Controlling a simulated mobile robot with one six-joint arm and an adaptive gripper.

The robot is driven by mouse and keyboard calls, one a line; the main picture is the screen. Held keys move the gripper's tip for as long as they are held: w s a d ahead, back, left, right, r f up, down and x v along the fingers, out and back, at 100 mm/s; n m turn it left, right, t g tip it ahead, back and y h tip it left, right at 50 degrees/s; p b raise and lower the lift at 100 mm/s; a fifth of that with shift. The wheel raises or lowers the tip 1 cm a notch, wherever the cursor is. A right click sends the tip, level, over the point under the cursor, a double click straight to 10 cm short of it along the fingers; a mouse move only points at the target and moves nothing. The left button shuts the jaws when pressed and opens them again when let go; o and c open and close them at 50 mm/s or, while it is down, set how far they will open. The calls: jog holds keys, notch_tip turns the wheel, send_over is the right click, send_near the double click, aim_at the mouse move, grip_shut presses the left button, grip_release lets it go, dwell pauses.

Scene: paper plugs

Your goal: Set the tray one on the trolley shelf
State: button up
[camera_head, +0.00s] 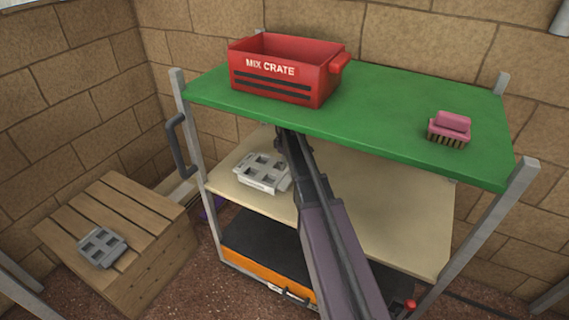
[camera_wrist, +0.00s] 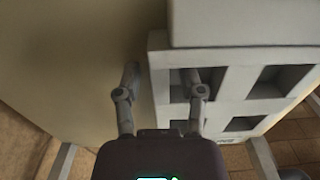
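A light grey tray (camera_head: 262,172) with square pockets lies on the beige middle shelf (camera_head: 400,215) of the trolley. A second, darker grey tray (camera_head: 102,248) lies on a slatted wooden box at the left. In the wrist view the light tray (camera_wrist: 222,118) fills the right side, with the pale shelf (camera_wrist: 70,60) to its left. My gripper (camera_wrist: 161,72) is open. Its left finger is outside the tray's edge and its right finger is over a pocket, with the rim between them. Contact cannot be told. In the head view my arm hides the gripper.
The green top shelf (camera_head: 390,115) hangs over the middle one and holds a red crate (camera_head: 280,72) marked MIX CRATE and a pink brush (camera_head: 449,128). The wooden box (camera_head: 150,215) stands left of the trolley. A grey post (camera_head: 475,240) stands at the right front corner.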

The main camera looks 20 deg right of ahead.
dwell(0.4)
notch_tip(320, 180, up, 8)
jog(key=p, duration=0.7)
jog(key=shift+f+p, duration=0.15)
jog(key=shift+p, duration=0.2)
dwell(0.5)
jog(key=s+a+m, duration=0.4)
jog(key=s, duration=0.8)
jog(key=s+a+m, duration=0.5)
jog(key=s, duration=0.7)
jog(key=shift+s, duration=0.3)
